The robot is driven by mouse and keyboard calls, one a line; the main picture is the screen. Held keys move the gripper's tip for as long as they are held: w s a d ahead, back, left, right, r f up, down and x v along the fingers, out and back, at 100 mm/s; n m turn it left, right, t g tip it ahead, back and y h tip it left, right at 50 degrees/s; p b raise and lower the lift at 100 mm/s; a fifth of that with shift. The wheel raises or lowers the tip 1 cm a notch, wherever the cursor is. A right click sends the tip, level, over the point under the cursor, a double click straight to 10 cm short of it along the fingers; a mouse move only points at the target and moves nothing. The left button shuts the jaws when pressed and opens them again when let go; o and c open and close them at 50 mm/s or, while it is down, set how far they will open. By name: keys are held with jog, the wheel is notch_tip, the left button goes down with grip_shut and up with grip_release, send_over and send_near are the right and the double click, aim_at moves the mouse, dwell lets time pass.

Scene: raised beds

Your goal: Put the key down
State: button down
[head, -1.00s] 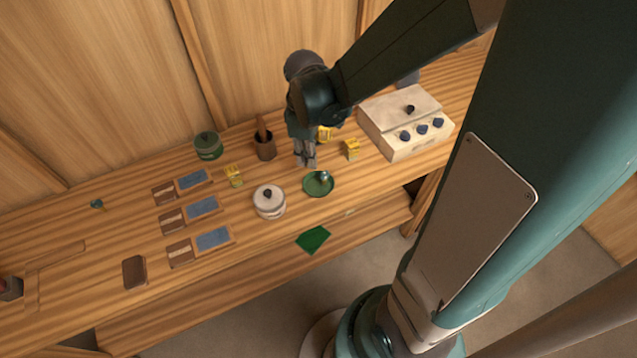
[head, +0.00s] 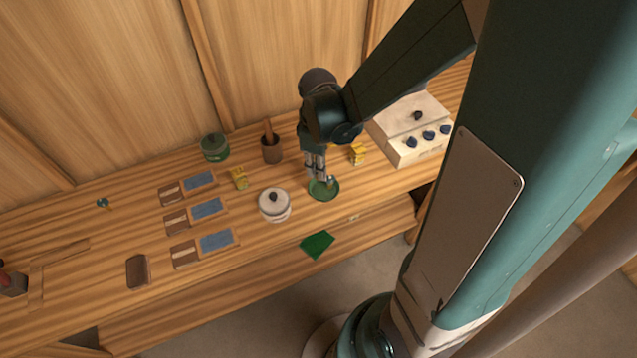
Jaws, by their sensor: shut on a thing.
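My gripper (head: 317,173) points down over the green dish (head: 323,195) near the bench's front edge. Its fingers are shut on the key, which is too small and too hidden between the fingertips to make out. A small greyish-teal thing (head: 329,182) shows in the dish, right beside the fingertips. I cannot tell whether the fingertips touch the dish or hang just above it.
A white lidded pot (head: 275,205) stands left of the dish. A yellow piece (head: 358,154) and a pale box with dark knobs (head: 410,130) are to the right. A brown cup (head: 271,151) stands behind left.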

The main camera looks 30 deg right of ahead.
jog(key=shift+f, duration=1.45)
jog(key=shift+f, duration=0.15)
jog(key=shift+f+b, duration=0.35)
jog(key=shift+f, duration=1.55)
jog(key=shift+f, duration=0.2)
jog(key=c, duration=2.5)
grip_release()
jog(key=shift+r, duration=0.25)
jog(key=shift+r+p, duration=0.65)
jog(key=shift+r, duration=5.3)
jog(key=shift+r, duration=0.1)
